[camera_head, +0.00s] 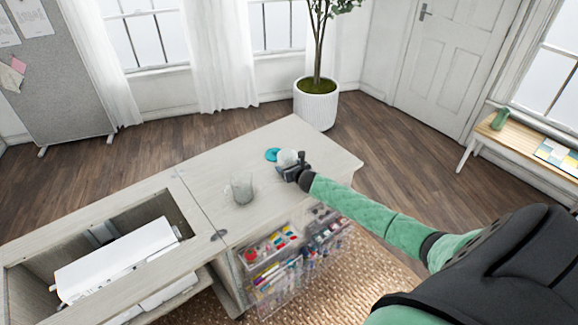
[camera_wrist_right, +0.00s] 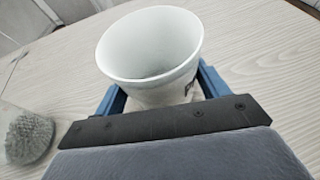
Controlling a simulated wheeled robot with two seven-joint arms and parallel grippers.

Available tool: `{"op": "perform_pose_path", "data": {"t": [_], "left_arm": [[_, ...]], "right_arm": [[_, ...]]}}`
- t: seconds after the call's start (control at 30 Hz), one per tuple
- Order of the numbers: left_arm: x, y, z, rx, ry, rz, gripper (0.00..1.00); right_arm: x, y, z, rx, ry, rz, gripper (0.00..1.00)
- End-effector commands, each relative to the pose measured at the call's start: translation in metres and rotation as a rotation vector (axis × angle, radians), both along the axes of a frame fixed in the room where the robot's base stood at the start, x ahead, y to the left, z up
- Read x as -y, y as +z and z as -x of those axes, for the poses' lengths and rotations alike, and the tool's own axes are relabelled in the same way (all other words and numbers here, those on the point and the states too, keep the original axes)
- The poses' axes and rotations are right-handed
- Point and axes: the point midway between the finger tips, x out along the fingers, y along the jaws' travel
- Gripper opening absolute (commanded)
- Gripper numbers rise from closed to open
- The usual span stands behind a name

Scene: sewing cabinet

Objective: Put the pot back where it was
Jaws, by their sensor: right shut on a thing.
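A small white pot (camera_head: 287,157) is at the right part of the cabinet's wooden top. My right gripper (camera_head: 296,171) reaches in from the right and is shut on the pot. In the right wrist view the pot (camera_wrist_right: 150,50) stands upright between the blue fingers (camera_wrist_right: 160,95), with its open mouth towards the camera and nothing visible inside. I cannot tell whether its base touches the top. A flat teal disc (camera_head: 272,154) lies just left of the pot. My left gripper is not in view.
A grey spiky round thing (camera_wrist_right: 28,138) shows in the wrist view. The open well with a white sewing machine (camera_head: 115,262) is at left. The top's far-right corner is clear.

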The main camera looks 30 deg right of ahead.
Motion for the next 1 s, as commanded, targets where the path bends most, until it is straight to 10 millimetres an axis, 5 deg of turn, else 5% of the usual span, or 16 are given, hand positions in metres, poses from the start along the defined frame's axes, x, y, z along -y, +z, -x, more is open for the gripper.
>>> {"op": "perform_pose_path", "data": {"t": [0.47, 0.5, 0.6, 1.0], "left_arm": [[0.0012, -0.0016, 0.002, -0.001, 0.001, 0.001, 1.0], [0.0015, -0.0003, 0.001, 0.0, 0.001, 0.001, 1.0], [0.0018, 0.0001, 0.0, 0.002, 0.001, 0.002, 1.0], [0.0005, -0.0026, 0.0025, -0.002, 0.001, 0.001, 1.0]], "right_arm": [[0.0, -0.0058, 0.0002, 0.0, 0.0, 0.001, 0.44], [0.0, -0.0052, 0.0002, 0.0, 0.0, 0.001, 0.8], [0.0, -0.0052, 0.0003, 0.0, 0.0, 0.001, 0.95], [0.0003, -0.0036, 0.0045, -0.001, 0.0, 0.001, 0.95]]}}
